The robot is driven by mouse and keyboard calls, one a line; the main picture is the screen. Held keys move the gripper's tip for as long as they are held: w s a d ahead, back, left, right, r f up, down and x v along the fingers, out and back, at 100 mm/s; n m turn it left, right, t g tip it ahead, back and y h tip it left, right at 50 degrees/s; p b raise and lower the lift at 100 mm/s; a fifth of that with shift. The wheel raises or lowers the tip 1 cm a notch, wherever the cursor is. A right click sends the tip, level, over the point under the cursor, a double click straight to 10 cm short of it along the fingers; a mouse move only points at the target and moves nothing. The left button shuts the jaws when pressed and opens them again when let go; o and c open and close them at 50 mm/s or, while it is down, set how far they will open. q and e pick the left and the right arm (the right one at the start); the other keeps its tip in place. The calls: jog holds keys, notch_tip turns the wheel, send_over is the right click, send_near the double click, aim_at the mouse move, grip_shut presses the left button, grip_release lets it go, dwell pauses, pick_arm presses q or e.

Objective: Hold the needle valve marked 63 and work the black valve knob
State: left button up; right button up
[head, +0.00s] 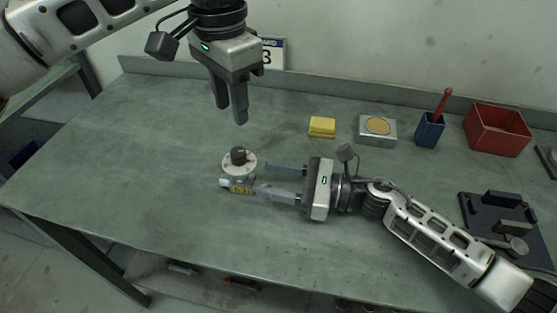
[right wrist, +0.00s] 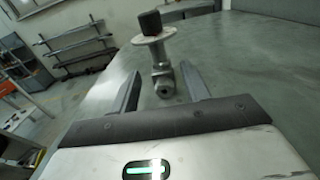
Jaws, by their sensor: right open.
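The needle valve (head: 239,184) stands on the grey-green table, with a yellow tag on its body and a pale round dial. The black valve knob (head: 238,155) sits on top of it. In the right wrist view the valve body (right wrist: 162,76) and its black knob (right wrist: 151,22) show ahead of the fingers. My right gripper (head: 272,180) is open, its fingers pointing left toward the valve body, which lies near the fingertips. I cannot tell whether they touch it. My left gripper (head: 236,117) points down above the knob, apart from it; its fingers look close together and their gap is unclear.
A yellow block (head: 322,127), a grey box with a tan disc (head: 377,130), a blue cup with a red tool (head: 429,130) and a red bin (head: 497,130) stand at the back right. A dark fixture (head: 505,228) lies at the right. The table's left part is clear.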

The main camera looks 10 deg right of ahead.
aim_at(241, 173)
jog(key=x, duration=0.7)
jog(key=shift+s+r, duration=0.1)
jog(key=shift+r, duration=0.05)
jog(key=shift+d, duration=0.1)
